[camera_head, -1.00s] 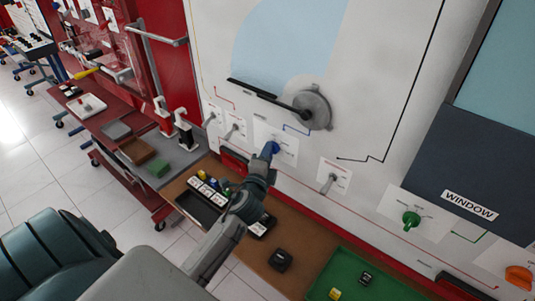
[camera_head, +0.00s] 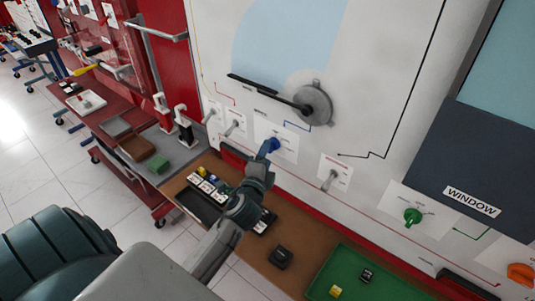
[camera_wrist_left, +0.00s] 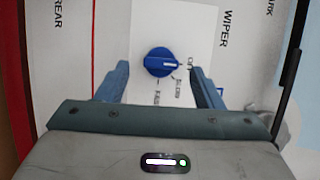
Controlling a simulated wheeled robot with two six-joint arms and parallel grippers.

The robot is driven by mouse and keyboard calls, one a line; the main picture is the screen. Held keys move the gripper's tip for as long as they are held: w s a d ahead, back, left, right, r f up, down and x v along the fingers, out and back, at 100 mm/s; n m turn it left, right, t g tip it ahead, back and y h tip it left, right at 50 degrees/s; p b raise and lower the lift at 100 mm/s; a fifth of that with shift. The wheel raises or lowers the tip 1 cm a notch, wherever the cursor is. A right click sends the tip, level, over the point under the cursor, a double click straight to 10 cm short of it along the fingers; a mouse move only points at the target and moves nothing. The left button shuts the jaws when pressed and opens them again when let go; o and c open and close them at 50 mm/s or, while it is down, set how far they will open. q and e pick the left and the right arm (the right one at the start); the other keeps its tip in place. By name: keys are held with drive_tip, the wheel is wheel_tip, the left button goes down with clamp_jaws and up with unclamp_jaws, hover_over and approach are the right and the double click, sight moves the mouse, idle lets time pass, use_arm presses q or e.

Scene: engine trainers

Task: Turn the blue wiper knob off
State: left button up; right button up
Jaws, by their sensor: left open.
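The blue wiper knob (camera_head: 273,144) sits on a white label plate on the upright panel, below the grey wiper motor (camera_head: 313,104). In the left wrist view the knob (camera_wrist_left: 160,62) shows face on, with its white mark pointing right, toward a label partly hidden by a finger. SLOW and FAST labels lie below it. My left gripper (camera_wrist_left: 157,80) is open, with one blue finger on each side of the knob and a visible gap to each in the picture. In the head view the gripper (camera_head: 264,158) is close to the panel. My right gripper is not in view.
Grey toggle levers (camera_head: 236,127) stand left of the knob and another lever (camera_head: 329,180) stands to its right. A green knob (camera_head: 412,216) is farther right. Below are a brown bench top (camera_head: 297,232), a black box (camera_head: 280,257) and a green tray (camera_head: 318,290).

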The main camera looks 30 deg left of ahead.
use_arm(q)
drive_tip(key=b+v, duration=0.2)
drive_tip(key=v, duration=0.6)
drive_tip(key=shift+s, duration=0.2)
drive_tip(key=shift+r, duration=0.1)
